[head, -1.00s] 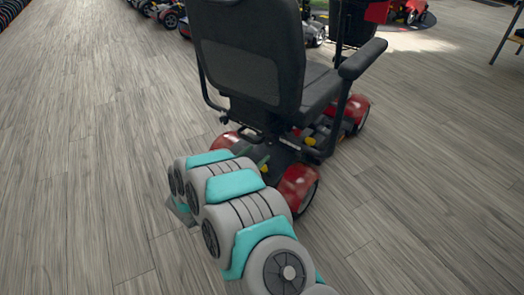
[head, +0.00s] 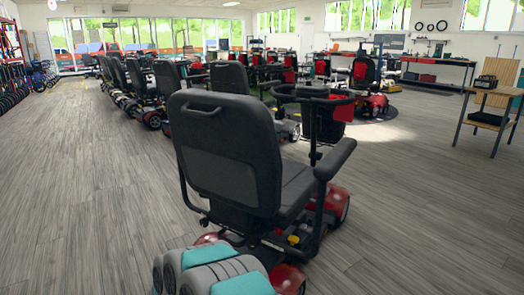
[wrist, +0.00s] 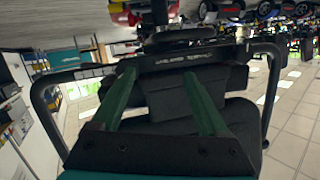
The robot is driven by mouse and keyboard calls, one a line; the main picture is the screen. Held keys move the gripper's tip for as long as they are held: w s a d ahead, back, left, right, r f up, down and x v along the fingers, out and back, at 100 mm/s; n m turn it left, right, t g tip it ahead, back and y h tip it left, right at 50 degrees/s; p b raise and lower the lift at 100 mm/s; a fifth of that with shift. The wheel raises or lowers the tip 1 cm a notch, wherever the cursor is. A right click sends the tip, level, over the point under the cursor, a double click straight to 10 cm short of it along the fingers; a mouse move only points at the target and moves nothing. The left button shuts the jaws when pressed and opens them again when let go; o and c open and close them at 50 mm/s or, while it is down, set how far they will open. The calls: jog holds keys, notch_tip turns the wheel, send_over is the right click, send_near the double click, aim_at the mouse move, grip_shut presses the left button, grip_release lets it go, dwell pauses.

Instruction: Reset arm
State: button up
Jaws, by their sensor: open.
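In the wrist view my gripper (wrist: 160,78) is open, its two green fingers spread apart with nothing visible between them. The view looks upside down. Behind the fingers is the black seat and frame of a scooter (wrist: 165,103), with a bar on each side; I cannot tell whether the fingers touch it. In the head view the nearest scooter (head: 228,140) stands right in front of me, with a black seat, red body and a basket at its front. My grey and teal arm shows at the bottom, behind its rear wheels. The gripper itself is hidden there.
A row of scooters (head: 150,90) runs back on the left, with more in the middle behind. A wooden table (head: 492,100) stands at the right. A workbench (head: 438,72) lines the back right. The grey plank floor (head: 80,190) is free at left and right.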

jog(key=w+a+r+n+g+y, duration=0.1)
jog(key=w+a+r+n+y, duration=0.1)
jog(key=a+r+y, duration=0.25)
jog(key=s+d+r+n+g+y, duration=0.2)
jog(key=s+r+n+g+y, duration=0.3)
jog(key=s+r, duration=0.45)
jog(key=s+d+g+h, duration=0.1)
jog(key=s+d+g, duration=0.2)
jog(key=s+d, duration=0.7)
jog(key=s+d+g+h, duration=0.1)
jog(key=s+d+g, duration=0.3)
jog(key=s+d, duration=0.6)
jog(key=s+d+g+h, duration=0.2)
jog(key=s+d, duration=0.8)
jog(key=s, duration=1.1)
jog(key=shift+g, duration=0.7)
